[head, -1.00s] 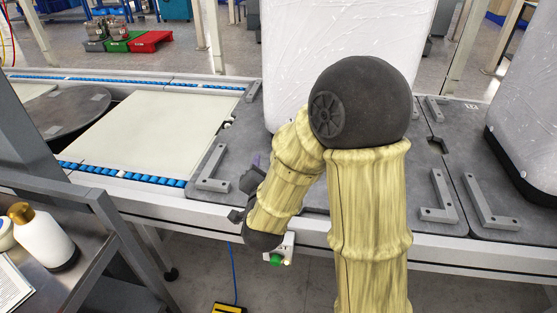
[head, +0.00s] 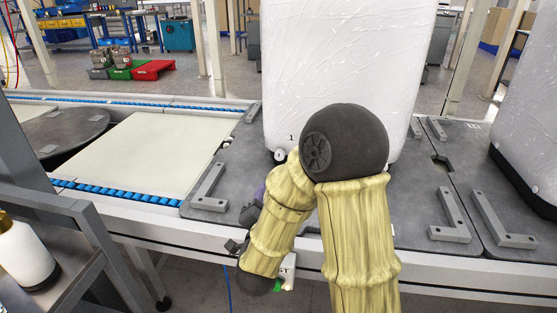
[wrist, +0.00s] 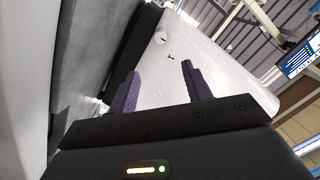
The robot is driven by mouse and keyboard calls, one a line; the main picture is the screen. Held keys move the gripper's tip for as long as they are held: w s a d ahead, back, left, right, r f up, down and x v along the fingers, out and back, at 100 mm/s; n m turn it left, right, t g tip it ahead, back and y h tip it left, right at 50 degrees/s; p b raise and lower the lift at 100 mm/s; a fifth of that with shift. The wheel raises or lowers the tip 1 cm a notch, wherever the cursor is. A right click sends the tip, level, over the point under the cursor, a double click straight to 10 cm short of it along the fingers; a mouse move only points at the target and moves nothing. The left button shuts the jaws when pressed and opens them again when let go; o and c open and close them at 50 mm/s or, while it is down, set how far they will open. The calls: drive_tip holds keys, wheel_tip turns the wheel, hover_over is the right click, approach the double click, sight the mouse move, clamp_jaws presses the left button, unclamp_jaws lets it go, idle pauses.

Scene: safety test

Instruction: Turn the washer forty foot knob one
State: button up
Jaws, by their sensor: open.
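A large white plastic-wrapped unit (head: 345,50) stands on the grey plate behind my arm. At its lower left, a small white knob (head: 280,154) sits below a printed "1". In the wrist view a small white round knob (wrist: 160,38) shows on the white surface, beside a small dark mark. My gripper (wrist: 158,76) is open and empty. Its two purple fingers point towards the white surface, with the knob beyond the fingertips and apart from them. In the head view my arm hides most of the gripper; only a bit of purple shows.
Metal corner brackets (head: 209,190) stand on the grey plate around the unit. Another wrapped unit (head: 530,110) stands at the right. A conveyor (head: 135,150) with a pale panel lies to the left. A side table with a white bottle (head: 25,255) is at the lower left.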

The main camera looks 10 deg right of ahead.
sight(279, 158)
drive_tip(key=shift+p+x, duration=1.1)
drive_tip(key=shift+p, duration=0.6)
drive_tip(key=b+x, duration=0.2)
drive_tip(key=x, duration=1.1)
drive_tip(key=shift+w+d+f, duration=0.15)
drive_tip(key=shift+w+d, duration=0.1)
drive_tip(key=shift+w, duration=0.45)
drive_tip(key=c, duration=1)
